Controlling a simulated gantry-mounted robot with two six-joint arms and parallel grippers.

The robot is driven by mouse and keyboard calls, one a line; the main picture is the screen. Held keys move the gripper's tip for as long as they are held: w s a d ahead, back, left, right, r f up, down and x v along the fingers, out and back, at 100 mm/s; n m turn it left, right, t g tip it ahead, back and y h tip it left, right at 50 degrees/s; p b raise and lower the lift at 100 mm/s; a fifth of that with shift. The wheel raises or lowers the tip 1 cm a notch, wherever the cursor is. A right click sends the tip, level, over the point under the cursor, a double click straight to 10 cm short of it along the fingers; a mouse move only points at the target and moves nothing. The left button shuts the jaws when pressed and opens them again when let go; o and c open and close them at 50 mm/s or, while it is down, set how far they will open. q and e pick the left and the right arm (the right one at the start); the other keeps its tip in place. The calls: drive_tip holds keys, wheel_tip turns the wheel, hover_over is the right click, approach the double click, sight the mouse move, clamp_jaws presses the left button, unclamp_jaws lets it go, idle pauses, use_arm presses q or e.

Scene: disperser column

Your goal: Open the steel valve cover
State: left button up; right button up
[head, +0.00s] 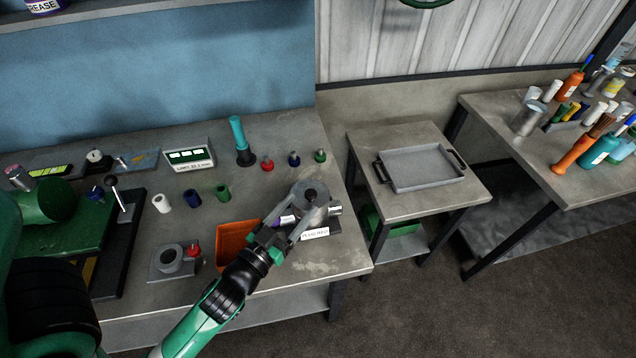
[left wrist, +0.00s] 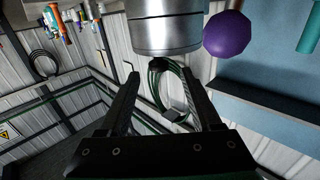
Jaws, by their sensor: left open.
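The steel valve (head: 311,213) is a grey cylinder with a dark round centre on top, near the right end of the workbench. A white label (head: 315,234) lies in front of it. In the left wrist view, a shiny steel cylinder (left wrist: 165,33) shows at the top, with a purple knob (left wrist: 227,34) at its right. I cannot tell which part is the cover. My left gripper (head: 281,226) is open just in front and left of the valve. In the left wrist view, its fingers (left wrist: 158,85) are apart with nothing held, below the cylinder. My right gripper is not in view.
An orange bin (head: 238,236) stands just left of the gripper. Small coloured knobs and a teal-handled tool (head: 238,140) stand behind. A grey tray (head: 422,168) lies on a side table at right. The bench front (head: 318,267) below the valve is clear.

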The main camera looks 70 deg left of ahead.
sight(314, 190)
use_arm(q)
drive_tip(key=x, duration=0.8)
drive_tip(key=shift+w+a+p, duration=0.15)
drive_tip(key=shift+w+p, duration=0.1)
drive_tip(key=shift+p, duration=0.1)
clamp_jaws()
idle(0.8)
